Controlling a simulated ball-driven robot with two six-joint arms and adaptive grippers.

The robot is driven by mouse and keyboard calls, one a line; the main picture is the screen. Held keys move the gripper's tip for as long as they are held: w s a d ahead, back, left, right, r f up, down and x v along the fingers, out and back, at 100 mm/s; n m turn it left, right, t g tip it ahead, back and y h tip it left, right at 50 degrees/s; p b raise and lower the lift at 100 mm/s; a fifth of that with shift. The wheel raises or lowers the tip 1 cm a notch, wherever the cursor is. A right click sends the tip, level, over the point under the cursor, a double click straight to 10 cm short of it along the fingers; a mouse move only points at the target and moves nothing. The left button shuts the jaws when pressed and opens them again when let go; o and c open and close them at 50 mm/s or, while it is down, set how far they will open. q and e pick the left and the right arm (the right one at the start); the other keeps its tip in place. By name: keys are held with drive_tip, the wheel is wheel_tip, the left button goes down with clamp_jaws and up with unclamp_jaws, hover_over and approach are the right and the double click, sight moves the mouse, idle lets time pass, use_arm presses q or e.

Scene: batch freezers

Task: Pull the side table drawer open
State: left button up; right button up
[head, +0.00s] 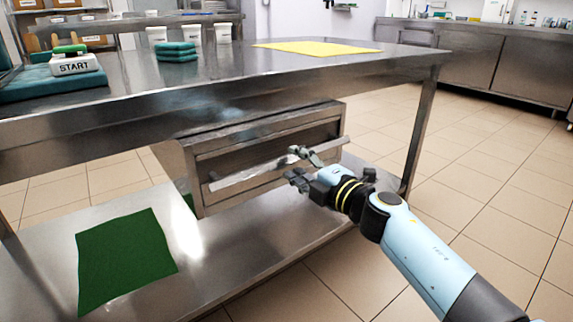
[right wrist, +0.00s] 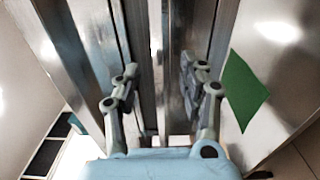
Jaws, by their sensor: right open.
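The metal drawer unit (head: 190,170) hangs under the steel table. Its drawer front (head: 228,163) faces me and looks closed. A long bar handle (head: 240,180) runs across the front. My right gripper (head: 298,167) is at the right part of the handle, its fingers apart, one above the bar and one below. In the right wrist view the open gripper (right wrist: 158,78) has the bar handle (right wrist: 165,60) between its two fingers, with gaps showing beside it. I cannot tell whether a finger touches it. My left gripper is not in view.
The steel tabletop (head: 215,80) overhangs the drawer. A green sheet (head: 125,258) lies on the lower shelf (head: 225,262). A table leg (head: 420,130) stands right of my gripper.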

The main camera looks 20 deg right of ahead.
drive_tip(key=shift+x, duration=1.35)
clamp_jaws()
